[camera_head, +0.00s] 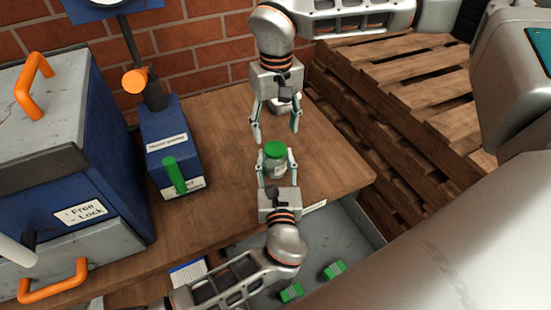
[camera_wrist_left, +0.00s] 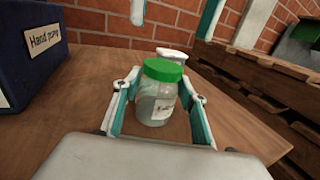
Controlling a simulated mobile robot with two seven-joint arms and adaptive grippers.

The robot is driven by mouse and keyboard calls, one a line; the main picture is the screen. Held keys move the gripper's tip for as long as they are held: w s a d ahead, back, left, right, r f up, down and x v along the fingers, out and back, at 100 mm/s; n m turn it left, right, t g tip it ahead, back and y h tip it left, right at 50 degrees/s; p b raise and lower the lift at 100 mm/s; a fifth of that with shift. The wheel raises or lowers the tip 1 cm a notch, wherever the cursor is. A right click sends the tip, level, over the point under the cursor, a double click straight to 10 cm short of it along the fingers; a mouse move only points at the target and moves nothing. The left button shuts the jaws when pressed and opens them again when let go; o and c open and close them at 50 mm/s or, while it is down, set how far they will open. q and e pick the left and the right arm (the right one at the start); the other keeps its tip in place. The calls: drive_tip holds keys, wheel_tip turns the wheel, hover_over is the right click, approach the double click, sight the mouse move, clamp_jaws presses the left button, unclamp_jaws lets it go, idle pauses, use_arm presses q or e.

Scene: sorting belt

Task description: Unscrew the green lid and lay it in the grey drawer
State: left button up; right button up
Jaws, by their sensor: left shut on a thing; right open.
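A glass jar (camera_head: 277,170) with a green lid (camera_head: 275,148) stands upright at the wooden table. My left gripper (camera_head: 278,160) is shut around the jar's sides, below the lid. In the left wrist view the lid (camera_wrist_left: 163,69) sits on top of the jar (camera_wrist_left: 156,105), which has a white label. My right gripper (camera_head: 276,136) is open and empty, fingers pointing down, a little beyond and above the lid, apart from it. The grey drawer (camera_head: 325,235) is open at the front of the table, partly covered by my left arm.
A second jar with a whitish lid (camera_wrist_left: 172,53) stands behind the first. A blue hand pump (camera_head: 170,135) with a green handle and a blue box (camera_head: 85,150) stand at left. Two green blocks (camera_head: 335,270) lie in the drawer. Wooden pallets (camera_head: 400,75) are at right.

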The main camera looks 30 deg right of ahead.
sight(277, 148)
drive_tip(key=m, duration=1.2)
drive_tip(key=shift+m, duration=0.4)
drive_tip(key=shift+o, duration=0.3)
drive_tip(key=shift+r+m, duration=0.6)
drive_tip(key=shift+m, duration=0.1)
wheel_tip(277, 148, up, 6)
drive_tip(key=m, duration=0.8)
drive_tip(key=f, duration=1.2)
drive_tip(key=shift+s+f, duration=0.1)
drive_tip(key=shift+s, duration=0.15)
